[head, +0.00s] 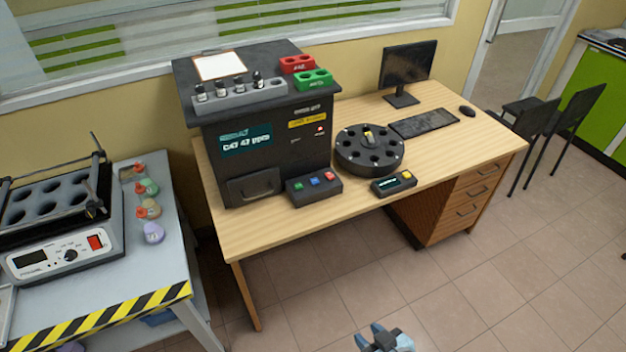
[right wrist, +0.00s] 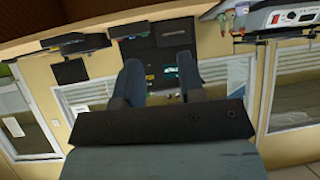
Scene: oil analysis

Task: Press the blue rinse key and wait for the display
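The black analyser (head: 262,150) stands on the wooden desk. Its teal display (head: 247,141) shows white text that looks like a ppm reading, too small to read surely. A dark key box (head: 314,193) at its front carries a green key, a blue key (head: 315,182) in the middle and a red key. My right gripper (head: 371,336) is at the bottom edge of the head view, in front of the desk and well away from the keys. In the right wrist view its two fingers (right wrist: 160,75) stand apart with nothing between them. My left gripper is out of view.
A round black carousel (head: 369,152) and a small handheld device (head: 394,184) stand right of the key box. A monitor (head: 407,68) and keyboard (head: 424,123) are farther back. A grey side table (head: 100,290) with a heating block stands left. Floor before the desk is clear.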

